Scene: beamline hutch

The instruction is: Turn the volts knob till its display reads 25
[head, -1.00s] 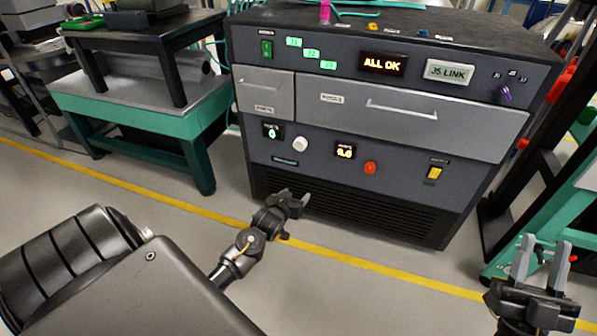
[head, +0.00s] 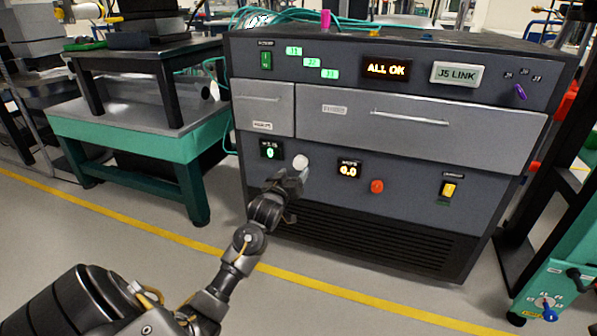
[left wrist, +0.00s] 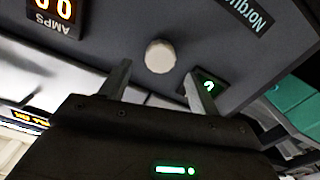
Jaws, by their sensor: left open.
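The white volts knob (head: 300,161) is on the lower front panel of the dark cabinet, right of a small green display (head: 270,150) that appears to read 0. My left gripper (head: 290,178) is just below and in front of the knob. In the left wrist view the knob (left wrist: 160,56) lies a little beyond the tips of my open left fingers (left wrist: 158,80), roughly between them and apart from them. The green display (left wrist: 208,86) also shows there, upside down and partly behind a finger. My right gripper is out of view.
The amber AMPS display (head: 348,169) reads 0.0, with a red knob (head: 377,186) beside it. A yellow switch (head: 449,189) is farther right. Shut drawers (head: 410,122) lie above. A green table (head: 140,140) stands left; floor in front is clear.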

